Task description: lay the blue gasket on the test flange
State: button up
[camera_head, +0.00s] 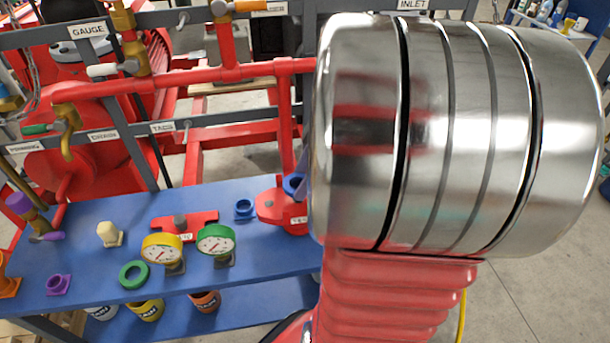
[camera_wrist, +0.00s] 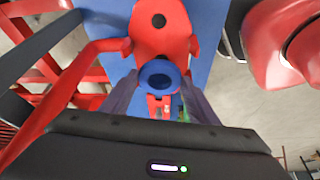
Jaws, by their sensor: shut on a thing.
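The blue gasket (camera_wrist: 160,75) is a ring held between the two dark fingertips of my gripper (camera_wrist: 160,88) in the wrist view. A red flange piece (camera_wrist: 159,38) with a dark round hole lies under and beyond it, and the ring overlaps its near part. In the head view the blue gasket (camera_head: 292,185) shows at the edge of my arm, over the red flange (camera_head: 281,206) with a white label, which I take for the test flange. My arm hides most of the gripper there. I cannot tell whether the gasket touches the flange.
The blue bench (camera_head: 100,220) also holds a green ring (camera_head: 134,274), a small blue fitting (camera_head: 244,209), a purple fitting (camera_head: 58,284), a yellow gauge (camera_head: 162,248), a green gauge (camera_head: 216,240) and another red piece (camera_head: 185,225). Red pipes (camera_head: 215,74) run behind the bench.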

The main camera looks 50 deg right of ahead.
jog(key=shift+f, duration=2.15)
dwell(0.7)
jog(key=o, duration=1.1)
jog(key=shift+r, duration=0.1)
jog(key=shift+s+d+r, duration=0.1)
jog(key=shift+d+r, duration=0.2)
jog(key=shift+r, duration=0.3)
jog(key=v, duration=1.2)
jog(key=shift+s, duration=0.2)
jog(key=shift+a+r, duration=0.1)
jog(key=shift+a, duration=0.1)
